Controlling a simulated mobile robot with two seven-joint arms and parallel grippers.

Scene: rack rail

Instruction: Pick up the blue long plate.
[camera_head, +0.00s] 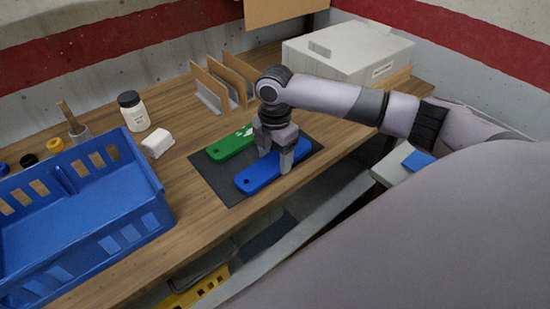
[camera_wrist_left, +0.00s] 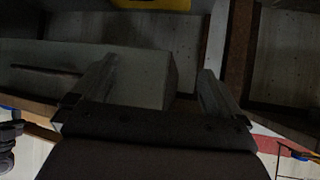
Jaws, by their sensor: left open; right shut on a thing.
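The blue long plate (camera_head: 255,181) is over the front part of a dark mat (camera_head: 228,196), with a hole showing near its left end. My right gripper (camera_head: 277,165) comes down from above and is shut on the blue plate across its middle; the fingers hide part of it. I cannot tell whether the plate touches the mat. A green long plate (camera_head: 224,149) lies just behind on the same mat. My left gripper (camera_wrist_left: 155,92) shows only in the left wrist view, open, away from the plates, with a grey block-like shape behind its fingers.
A blue crate (camera_head: 150,205) stands on the wooden table at left. Behind it are a white jar (camera_head: 134,113), a white block (camera_head: 158,143) and a brush in a cup (camera_head: 73,124). Upright dividers (camera_head: 214,88) and a grey box (camera_head: 350,52) stand at the back.

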